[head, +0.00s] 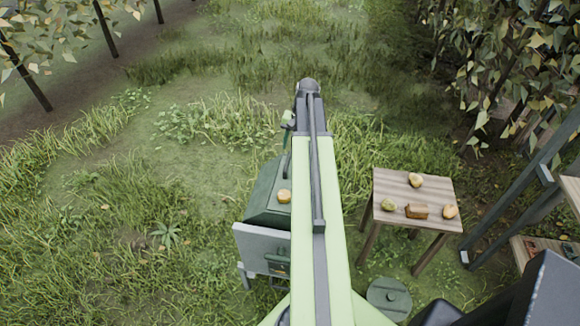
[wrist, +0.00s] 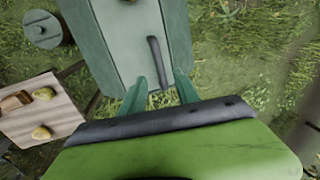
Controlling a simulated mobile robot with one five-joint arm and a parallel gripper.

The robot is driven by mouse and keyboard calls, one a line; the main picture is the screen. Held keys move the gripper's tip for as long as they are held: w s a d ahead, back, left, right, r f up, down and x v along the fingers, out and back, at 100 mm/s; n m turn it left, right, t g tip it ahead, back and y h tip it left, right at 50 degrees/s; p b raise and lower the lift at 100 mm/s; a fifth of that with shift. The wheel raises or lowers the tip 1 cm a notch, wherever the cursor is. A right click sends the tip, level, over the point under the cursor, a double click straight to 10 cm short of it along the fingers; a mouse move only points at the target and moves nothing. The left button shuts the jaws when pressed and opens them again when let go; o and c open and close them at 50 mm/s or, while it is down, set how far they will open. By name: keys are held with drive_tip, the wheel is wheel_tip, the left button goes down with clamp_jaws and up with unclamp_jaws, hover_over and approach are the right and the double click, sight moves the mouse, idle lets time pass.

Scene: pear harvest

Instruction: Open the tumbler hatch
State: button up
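The tumbler (head: 262,205) is a dark green box left of my arm in the head view, partly hidden by the arm. In the wrist view its pale green hatch (wrist: 125,40) fills the upper middle and looks closed. A dark bar handle (wrist: 154,55) runs along the hatch. My gripper (wrist: 160,80) is open, its two green fingers spread at the near edge of the hatch. The handle's near end lies between the fingers in the picture. I cannot tell whether they touch it or stay above it.
A wooden table (head: 390,184) with several fruits and a brown block (head: 417,211) stands right of my arm. A lidded round bin (head: 390,298) is below it. A yellow fruit (head: 284,196) shows at the tumbler. Trees stand at both upper corners; grass lies open to the left.

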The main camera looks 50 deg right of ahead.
sight(287, 161)
drive_tip(key=f+b, duration=0.2)
drive_tip(key=w+f+b, duration=0.1)
drive_tip(key=f+b, duration=0.1)
drive_tip(key=f, duration=0.1)
drive_tip(key=f+b, duration=0.2)
drive_tip(key=f, duration=0.1)
drive_tip(key=shift+w+a, duration=0.15)
drive_tip(key=shift+a, duration=0.25)
drive_tip(key=shift+r, duration=0.1)
clamp_jaws()
drive_tip(key=shift+w, duration=0.1)
idle(0.4)
